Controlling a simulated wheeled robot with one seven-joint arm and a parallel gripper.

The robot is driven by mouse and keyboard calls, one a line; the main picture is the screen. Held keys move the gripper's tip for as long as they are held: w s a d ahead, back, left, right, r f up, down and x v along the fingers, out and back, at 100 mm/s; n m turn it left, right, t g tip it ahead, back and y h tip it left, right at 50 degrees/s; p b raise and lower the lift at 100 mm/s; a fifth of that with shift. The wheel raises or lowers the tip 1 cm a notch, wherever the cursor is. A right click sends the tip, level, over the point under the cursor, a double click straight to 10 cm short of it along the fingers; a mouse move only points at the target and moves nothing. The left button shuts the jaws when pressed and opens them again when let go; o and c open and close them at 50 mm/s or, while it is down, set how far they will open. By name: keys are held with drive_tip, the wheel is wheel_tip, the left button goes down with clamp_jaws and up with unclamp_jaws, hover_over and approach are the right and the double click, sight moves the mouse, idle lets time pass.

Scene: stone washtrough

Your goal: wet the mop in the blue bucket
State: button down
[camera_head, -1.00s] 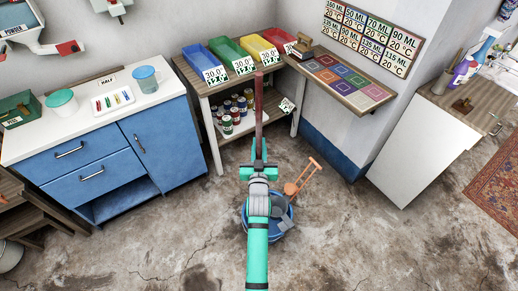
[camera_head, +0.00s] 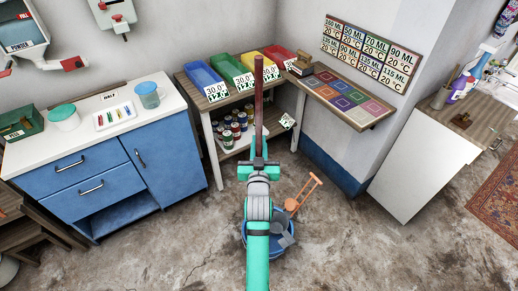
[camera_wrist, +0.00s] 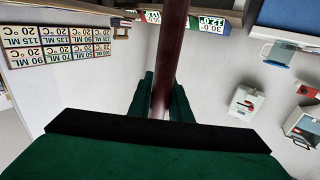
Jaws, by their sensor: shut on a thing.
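My gripper (camera_head: 258,165) is shut on a dark red-brown pole, which I take for the mop's handle (camera_head: 258,110). The handle stands close to upright in the head view, its top end in front of the shelf. In the wrist view the handle (camera_wrist: 168,50) runs up between the green fingers (camera_wrist: 160,100). The mop's head cannot be made out. The blue bucket (camera_head: 246,240) stands on the floor, below my gripper in the picture and partly hidden by my arm. A grey piece and an orange-handled tool (camera_head: 302,195) show at the bucket.
A blue cabinet (camera_head: 90,180) stands at the left. A wooden shelf unit (camera_head: 213,150) with coloured trays and cans stands behind my gripper. A wall shelf (camera_head: 375,115) and a white counter (camera_head: 420,175) are at the right. The floor around the bucket is mostly clear.

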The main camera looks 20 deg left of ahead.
drive_tip(key=shift+r, duration=8.3)
